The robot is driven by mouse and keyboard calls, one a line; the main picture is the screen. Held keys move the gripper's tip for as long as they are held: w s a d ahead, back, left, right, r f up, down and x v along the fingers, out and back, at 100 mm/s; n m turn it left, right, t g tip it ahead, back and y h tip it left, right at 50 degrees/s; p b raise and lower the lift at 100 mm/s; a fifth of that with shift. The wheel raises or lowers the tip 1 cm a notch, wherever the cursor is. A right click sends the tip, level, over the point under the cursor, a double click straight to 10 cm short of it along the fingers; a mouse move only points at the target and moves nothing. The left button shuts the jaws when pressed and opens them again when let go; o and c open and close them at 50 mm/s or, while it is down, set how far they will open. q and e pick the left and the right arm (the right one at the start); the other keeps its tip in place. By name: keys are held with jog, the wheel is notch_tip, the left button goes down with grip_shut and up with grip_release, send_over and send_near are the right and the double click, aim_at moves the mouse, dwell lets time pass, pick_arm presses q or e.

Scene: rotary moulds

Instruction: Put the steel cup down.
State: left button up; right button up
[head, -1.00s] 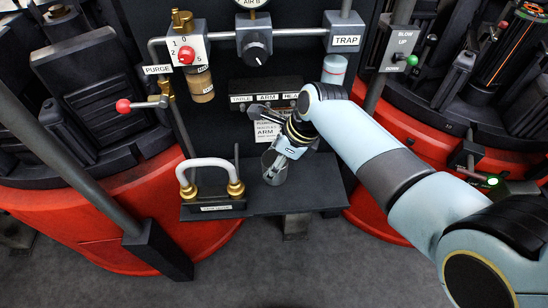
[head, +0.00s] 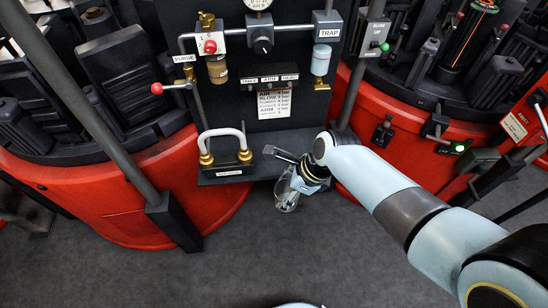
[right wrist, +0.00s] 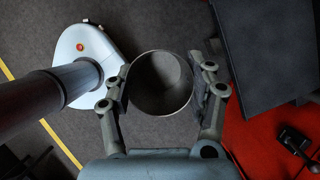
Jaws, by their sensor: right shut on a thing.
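The steel cup (head: 286,202) is a small grey metal cup held in my right gripper (head: 291,190). In the head view it shows in front of the dark shelf's (head: 262,166) right part, against the grey floor. In the right wrist view the round cup (right wrist: 160,84) lies between the two fingers of my right gripper (right wrist: 163,90), one on each side. I look into its open mouth, and it seems empty. Its lower part is hidden in that view. The shelf's dark top (right wrist: 268,45) is at the upper right there, apart from the cup. My left gripper is not in view.
A white hose loop (head: 222,133) with brass fittings stands on the shelf's left part. Valves and a label panel (head: 274,102) are above. Red machine bases (head: 130,215) flank the shelf, and a dark post (head: 172,222) stands at left. The floor in front is clear.

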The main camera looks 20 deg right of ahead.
notch_tip(320, 180, down, 24)
jog(key=s+b, duration=0.1)
jog(key=b, duration=2.2)
jog(key=shift+f, duration=0.25)
jog(key=shift+s+r, duration=0.1)
jog(key=shift+s+d, duration=0.1)
jog(key=shift+d, duration=0.05)
